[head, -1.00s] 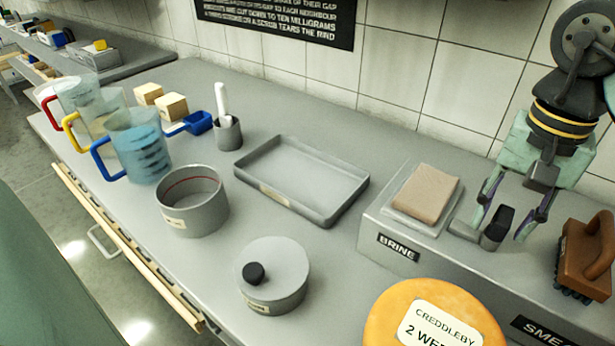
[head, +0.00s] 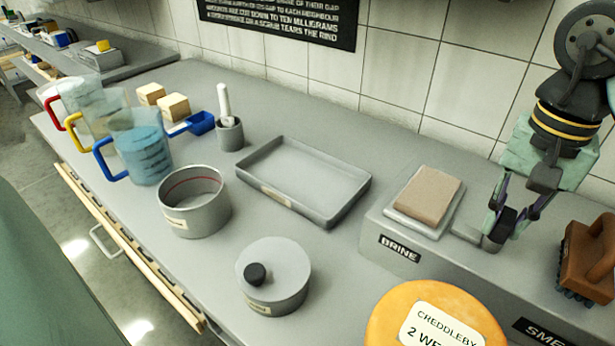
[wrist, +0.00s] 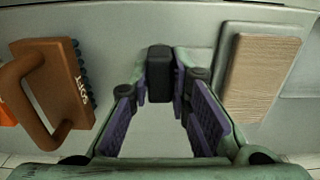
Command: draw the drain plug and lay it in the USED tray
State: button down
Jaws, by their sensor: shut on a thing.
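The black drain plug (head: 505,222) sits at a small grey drain fitting (head: 489,243) on the raised ledge at the right. My gripper (head: 508,224) is shut on the plug from above, with one finger on each side. In the wrist view, the plug (wrist: 160,74) shows as a dark block between my purple-padded fingertips (wrist: 161,88). The plug's lower end is hard to make out. A shallow grey tray (head: 340,207) lies on the bench left of the ledge, empty. Its small front label is too small to read.
An orange cheese wheel (head: 390,310), a lidded pot (head: 290,272) and an open pot (head: 208,212) stand nearer. The tray's inside is clear.

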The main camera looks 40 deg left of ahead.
aim_at(508, 216)
jog(key=shift+r, duration=0.25)
jog(key=shift+r+p, duration=0.95)
jog(key=shift+r, duration=1.15)
jog(key=shift+r, duration=1.5)
jog(key=shift+s, duration=0.1)
